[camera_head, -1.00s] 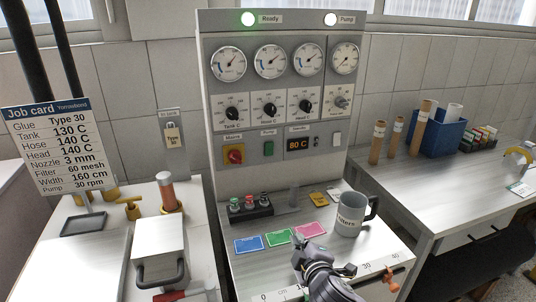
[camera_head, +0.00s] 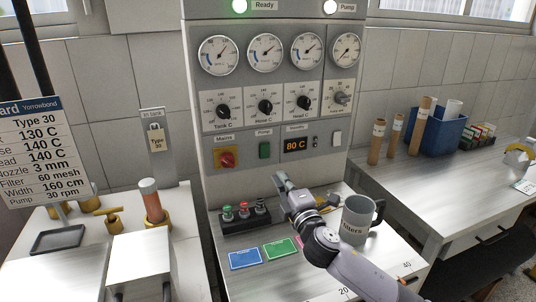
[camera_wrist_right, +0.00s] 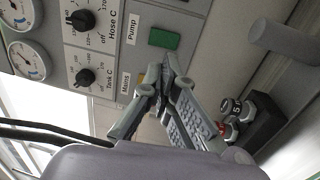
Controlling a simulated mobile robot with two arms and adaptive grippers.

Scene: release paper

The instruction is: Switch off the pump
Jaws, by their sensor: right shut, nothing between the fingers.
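The control panel (camera_head: 232,110) stands at the back of the bench. Its green pump switch (camera_head: 265,150) sits under a "Pump" label, between the red and yellow mains switch (camera_head: 227,159) and the 80 C display (camera_head: 297,145). The pump switch also shows in the right wrist view (camera_wrist_right: 164,39). The pump lamp (camera_head: 330,6) at the top right glows white. My right gripper (camera_head: 281,181) is shut and empty, in front of the panel, below the pump switch and apart from it. In the right wrist view the fingertips (camera_wrist_right: 160,72) point toward the switch. My left gripper is not in view.
Blue (camera_head: 244,259) and green (camera_head: 282,249) cards lie in front. A ready lamp (camera_head: 239,6) glows green.

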